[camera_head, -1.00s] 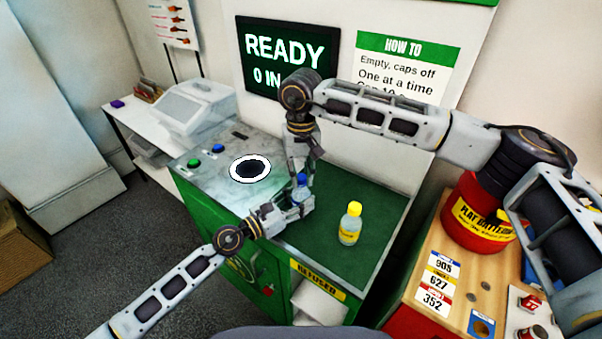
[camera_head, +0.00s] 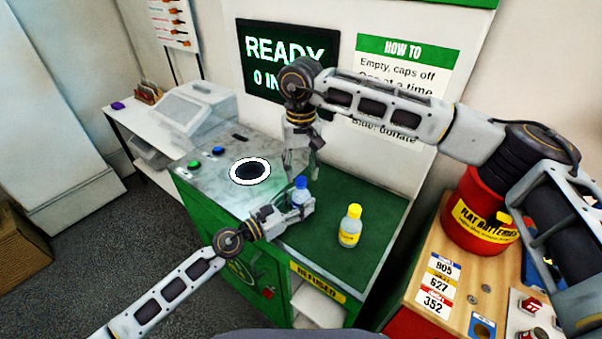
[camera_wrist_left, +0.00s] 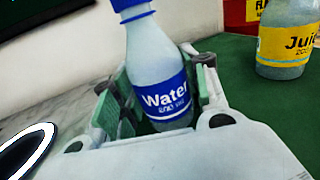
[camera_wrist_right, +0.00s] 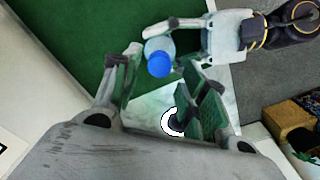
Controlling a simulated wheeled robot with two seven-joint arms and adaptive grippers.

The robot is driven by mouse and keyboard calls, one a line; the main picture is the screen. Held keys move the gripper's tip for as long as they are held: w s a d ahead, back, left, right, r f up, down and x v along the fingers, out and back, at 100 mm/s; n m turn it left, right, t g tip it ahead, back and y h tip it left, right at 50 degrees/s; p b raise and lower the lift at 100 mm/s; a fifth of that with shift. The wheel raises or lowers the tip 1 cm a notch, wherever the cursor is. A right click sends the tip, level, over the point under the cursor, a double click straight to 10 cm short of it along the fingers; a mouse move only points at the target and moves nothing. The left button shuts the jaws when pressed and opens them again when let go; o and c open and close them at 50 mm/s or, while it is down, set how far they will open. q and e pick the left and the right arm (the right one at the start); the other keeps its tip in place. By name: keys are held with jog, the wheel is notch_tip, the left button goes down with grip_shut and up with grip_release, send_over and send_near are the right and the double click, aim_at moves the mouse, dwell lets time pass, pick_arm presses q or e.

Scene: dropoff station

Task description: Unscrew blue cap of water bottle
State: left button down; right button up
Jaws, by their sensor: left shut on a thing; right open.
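The water bottle (camera_wrist_left: 160,85) has a blue label and stands roughly upright, held by my left gripper (camera_head: 296,207), which is shut around its body. Its blue cap (camera_head: 301,182) is still on the bottle and also shows in the right wrist view (camera_wrist_right: 160,64). My right gripper (camera_wrist_right: 155,95) is open and empty. In the head view it hangs just above and behind the cap (camera_head: 300,165), apart from it. In the right wrist view the bottle top appears beyond the fingers, between them and toward the upper side.
A juice bottle with a yellow cap (camera_head: 350,226) stands on the green mat (camera_head: 375,205) right of the water bottle. A white-ringed round hole (camera_head: 250,171) lies to the left. A red battery bin (camera_head: 470,222) and a wooden counter (camera_head: 465,270) are at the right.

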jog(key=shift+r, duration=0.85)
